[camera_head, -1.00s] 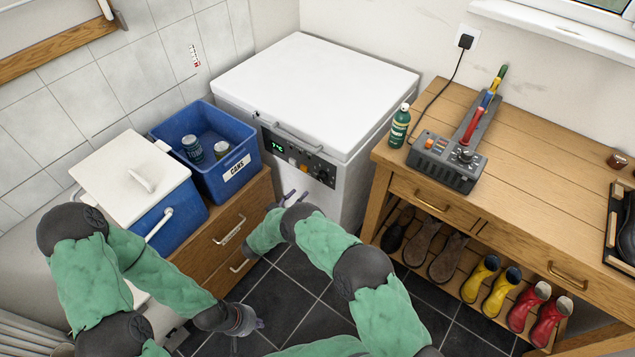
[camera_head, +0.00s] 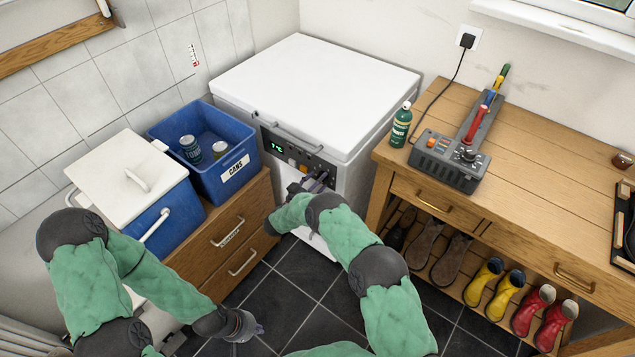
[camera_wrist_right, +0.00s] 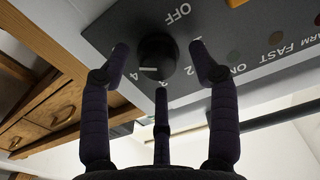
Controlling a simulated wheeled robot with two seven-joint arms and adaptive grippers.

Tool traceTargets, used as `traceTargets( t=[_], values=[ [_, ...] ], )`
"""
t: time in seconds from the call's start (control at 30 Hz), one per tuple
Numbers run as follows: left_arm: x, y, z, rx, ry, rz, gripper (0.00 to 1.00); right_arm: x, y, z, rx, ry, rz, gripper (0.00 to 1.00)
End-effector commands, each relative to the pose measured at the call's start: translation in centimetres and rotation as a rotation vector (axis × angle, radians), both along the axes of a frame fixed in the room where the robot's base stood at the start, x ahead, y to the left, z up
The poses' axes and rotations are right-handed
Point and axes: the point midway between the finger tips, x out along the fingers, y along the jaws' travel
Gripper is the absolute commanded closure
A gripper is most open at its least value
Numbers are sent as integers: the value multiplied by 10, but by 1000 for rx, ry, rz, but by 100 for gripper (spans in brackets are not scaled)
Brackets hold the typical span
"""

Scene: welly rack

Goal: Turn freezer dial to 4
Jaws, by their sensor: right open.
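The white chest freezer (camera_head: 318,88) stands at the back, with a dark control panel (camera_head: 283,152) on its front. Its black dial (camera_wrist_right: 157,60) shows in the right wrist view, with OFF, 2 and 4 printed around it. The dial's white mark points left, close to the 4. My right gripper (camera_head: 318,182) is at the panel's right end. In the right wrist view its open fingers (camera_wrist_right: 161,62) stand on both sides of the dial, with a third below; I cannot tell whether they touch it. My left gripper (camera_head: 250,328) hangs low over the floor, far from the freezer.
A blue bin of cans (camera_head: 232,165) and a blue cool box (camera_head: 160,215) stand left of the freezer on a wooden drawer unit (camera_head: 215,250). A wooden bench (camera_head: 540,165) with boots beneath stands on the right. Dark floor tiles (camera_head: 280,295) lie between.

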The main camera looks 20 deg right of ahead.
Motion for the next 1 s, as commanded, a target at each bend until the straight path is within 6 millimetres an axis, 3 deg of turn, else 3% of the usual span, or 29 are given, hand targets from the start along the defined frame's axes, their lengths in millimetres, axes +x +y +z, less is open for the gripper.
traceTargets(
  t=[0.17, 0.37, 0.73, 1.0],
  values=[
    [0, 0, 0, 0, 0, 0, 100, 0, 0, 0, 0, 0, 0, 39],
    [0, 0, 0, 0, 0, 0, 100, 0, 0, 1, 0, -1, 0, 94],
    [0, 0, -2, 0, 0, 0, 100, 1, 0, 2, 15, -25, 0, 94],
    [0, 0, -10, 0, 0, 0, 100, 2, -1, 3, 101, -142, 0, 94]
  ],
)
